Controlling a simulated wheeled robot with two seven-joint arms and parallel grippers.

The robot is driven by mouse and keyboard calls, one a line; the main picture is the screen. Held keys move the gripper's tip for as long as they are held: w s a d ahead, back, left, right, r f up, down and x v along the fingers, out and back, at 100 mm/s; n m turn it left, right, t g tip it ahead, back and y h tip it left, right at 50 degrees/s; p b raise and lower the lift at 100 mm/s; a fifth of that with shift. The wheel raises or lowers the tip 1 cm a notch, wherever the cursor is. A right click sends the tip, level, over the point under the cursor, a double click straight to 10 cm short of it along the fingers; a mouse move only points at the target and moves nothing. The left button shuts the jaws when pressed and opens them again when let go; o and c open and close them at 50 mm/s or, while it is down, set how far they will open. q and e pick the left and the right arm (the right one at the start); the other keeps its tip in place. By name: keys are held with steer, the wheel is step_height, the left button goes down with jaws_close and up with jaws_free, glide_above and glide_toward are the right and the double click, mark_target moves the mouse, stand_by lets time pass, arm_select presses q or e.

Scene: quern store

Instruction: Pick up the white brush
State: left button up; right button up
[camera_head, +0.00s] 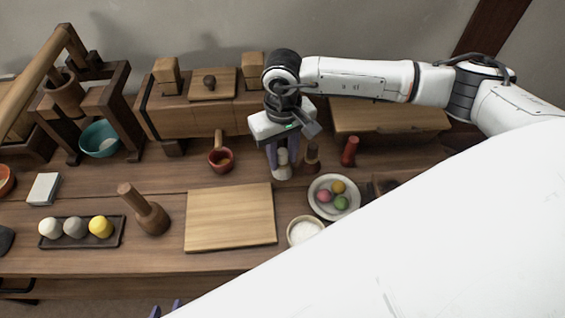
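The white brush (282,173) stands upright on the table behind the cutting board, its lower part in plain view. My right gripper (282,158) reaches down over it from above, with one finger on each side of its upper part. The fingers look spread, with the brush between them; whether they touch it is hard to see. My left gripper (165,309) shows only as two purple fingertips at the bottom edge, apart and with nothing visible between them.
A dark red brush (312,158) and a red one (349,151) stand right of the white brush. Nearby are a plate (316,204) with coloured balls, a white bowl (292,236), a cutting board (230,218) and a red pot (219,163). My white arm covers the lower right.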

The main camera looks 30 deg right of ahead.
steer(key=c, duration=0.5)
